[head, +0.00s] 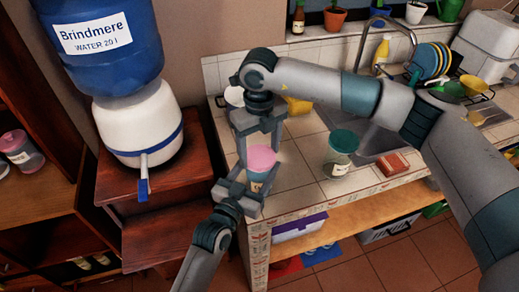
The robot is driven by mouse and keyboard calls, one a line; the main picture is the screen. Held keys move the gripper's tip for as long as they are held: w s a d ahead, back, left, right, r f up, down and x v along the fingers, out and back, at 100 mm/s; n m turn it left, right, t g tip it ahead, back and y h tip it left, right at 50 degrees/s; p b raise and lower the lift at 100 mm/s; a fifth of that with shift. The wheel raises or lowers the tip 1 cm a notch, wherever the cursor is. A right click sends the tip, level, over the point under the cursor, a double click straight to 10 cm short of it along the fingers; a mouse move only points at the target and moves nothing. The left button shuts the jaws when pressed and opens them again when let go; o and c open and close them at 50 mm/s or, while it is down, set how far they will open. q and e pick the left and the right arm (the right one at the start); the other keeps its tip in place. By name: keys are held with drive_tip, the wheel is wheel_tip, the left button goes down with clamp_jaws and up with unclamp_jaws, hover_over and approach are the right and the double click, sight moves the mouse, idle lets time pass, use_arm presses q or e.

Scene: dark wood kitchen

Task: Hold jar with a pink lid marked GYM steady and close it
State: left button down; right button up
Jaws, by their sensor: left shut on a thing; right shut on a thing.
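The jar (257,177) with a pink lid (261,158) stands at the left front corner of the tiled counter. Its label is too small and covered to read. My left gripper (246,190) comes from below and is shut on the jar's body. My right gripper (256,147) comes down from above and is shut on the pink lid. The lid sits on top of the jar; I cannot tell how tightly it is seated.
A jar with a green lid (342,148) and a small red box (393,164) stand to the right on the counter (299,176). The sink (371,140) lies behind them. A water dispenser (139,124) stands at left on a wooden cabinet. The front counter between the jars is clear.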

drive_tip(key=shift+m, duration=0.7)
drive_tip(key=o, duration=1.2)
drive_tip(key=shift+o, duration=0.2)
wheel_tip(320, 180, up, 12)
use_arm(q)
drive_tip(key=shift+c, duration=2.2)
unclamp_jaws()
